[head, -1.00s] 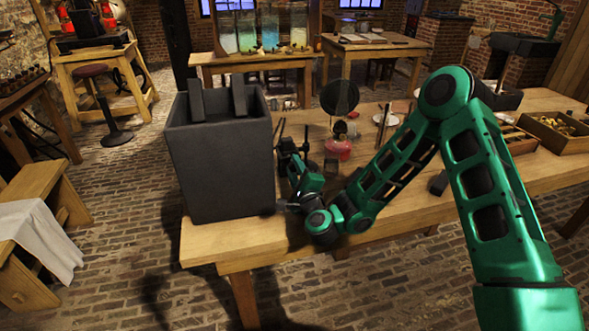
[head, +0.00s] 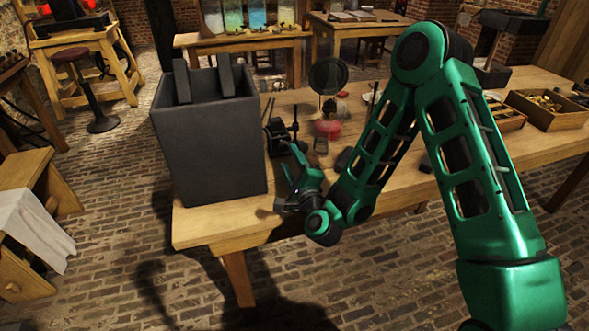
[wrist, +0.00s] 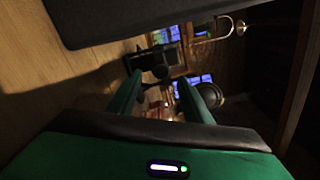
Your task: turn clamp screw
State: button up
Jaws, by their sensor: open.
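A small black apparatus with upright rods (head: 281,138) stands on the table, just right of a tall dark grey box. It may carry the clamp screw, but I cannot make out a screw on it. My gripper (head: 291,163) is open and empty, low over the front of the table, on the near side of this apparatus and apart from it. In the wrist view my gripper's two green fingers (wrist: 160,98) are spread. A dark shape (wrist: 150,62) shows beyond and between them, too dim to identify surely.
The tall grey box (head: 212,140) stands close left of my gripper and fills the wrist view's top edge (wrist: 130,15). A red object (head: 328,129), a small dark block (head: 320,146) and a round dark disc (head: 328,75) are behind. The wooden table's front left corner (head: 215,225) is bare.

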jog(key=shift+v, duration=2)
jog(key=shift+w+r+n+g+y, duration=0.35)
jog(key=shift+w+n+g+y, duration=0.05)
jog(key=shift+n, duration=0.5)
jog(key=shift+w+d+r+n+g+y, duration=0.15)
jog(key=shift+w+r+n+g+y, duration=0.15)
jog(key=shift+n, duration=0.6)
jog(key=s+d+r+n+g+h, duration=0.1)
jog(key=s+d+n+g+h, duration=0.15)
jog(key=d, duration=0.65)
jog(key=s+d+r+n+g+h, duration=0.1)
jog(key=s+d+n+g, duration=0.2)
jog(key=d, duration=0.6)
jog(key=s+d+n+g+h, duration=0.25)
jog(key=d+n, duration=0.25)
jog(key=d, duration=0.4)
jog(key=s+d+r+g+h, duration=0.1)
jog(key=s+d+r+g, duration=0.15)
jog(key=s+d, duration=0.35)
jog(key=s+d+r+g, duration=0.25)
jog(key=s+d, duration=0.25)
jog(key=s, duration=0.3)
jog(key=s+r+m+g, duration=0.1)
jog(key=s+r+g, duration=0.1)
jog(key=s, duration=1.2)
jog(key=shift+d+r+g+y, duration=0.25)
jog(key=shift+d+g+y, duration=0.15)
jog(key=shift+d+g, duration=0.1)
